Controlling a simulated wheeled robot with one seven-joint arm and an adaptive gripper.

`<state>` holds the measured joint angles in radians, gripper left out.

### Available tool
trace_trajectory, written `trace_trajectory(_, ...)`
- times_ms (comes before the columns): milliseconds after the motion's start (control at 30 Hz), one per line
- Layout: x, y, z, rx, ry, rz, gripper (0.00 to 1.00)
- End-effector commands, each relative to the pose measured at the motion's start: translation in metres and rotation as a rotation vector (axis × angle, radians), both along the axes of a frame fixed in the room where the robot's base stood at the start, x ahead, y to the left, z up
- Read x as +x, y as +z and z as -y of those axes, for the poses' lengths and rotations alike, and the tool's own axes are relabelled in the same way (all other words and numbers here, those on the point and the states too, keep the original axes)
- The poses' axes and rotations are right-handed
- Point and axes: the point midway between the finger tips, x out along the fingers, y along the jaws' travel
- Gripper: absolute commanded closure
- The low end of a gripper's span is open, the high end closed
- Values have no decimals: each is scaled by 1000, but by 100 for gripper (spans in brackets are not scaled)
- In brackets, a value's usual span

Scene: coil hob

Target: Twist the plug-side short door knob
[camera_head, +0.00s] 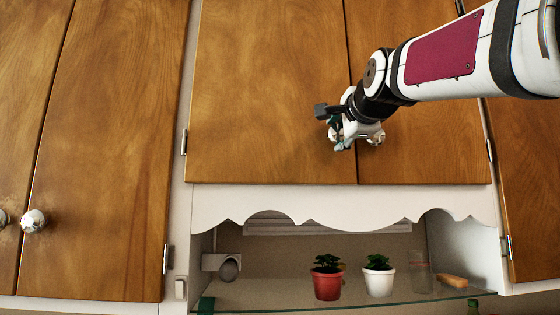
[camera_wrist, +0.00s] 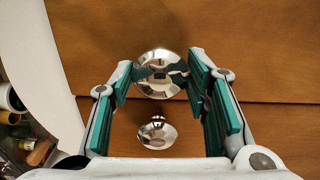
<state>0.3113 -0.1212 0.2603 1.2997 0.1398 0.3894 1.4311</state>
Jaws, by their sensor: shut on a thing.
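My gripper (camera_head: 345,138) is at the lower part of the two short wooden doors, near the seam between the left short door (camera_head: 270,90) and the right one (camera_head: 425,145). In the wrist view, its green-padded fingers (camera_wrist: 160,84) stand on either side of a round shiny metal knob (camera_wrist: 160,62) and are shut on it. This knob is on the left short door, the side of the plug fitting (camera_head: 222,264). A second metal knob (camera_wrist: 157,132), on the right short door, lies nearer the gripper's palm in the picture. My gripper largely hides the knobs in the head view.
Below the doors runs a white scalloped trim (camera_head: 335,205). Under it, a glass shelf holds a red pot (camera_head: 327,286), a white pot (camera_head: 379,282) and a clear glass (camera_head: 420,278). Tall doors with round knobs (camera_head: 34,220) stand at left.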

Motion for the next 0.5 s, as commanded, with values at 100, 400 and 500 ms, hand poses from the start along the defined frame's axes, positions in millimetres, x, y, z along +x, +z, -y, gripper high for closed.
trace_trajectory(100, 1, -2, 1, 32, -1, -5, 85)
trace_trajectory(400, 1, -2, 1, 60, -1, -5, 85)
trace_trajectory(500, 1, -2, 1, 60, 0, -6, 85)
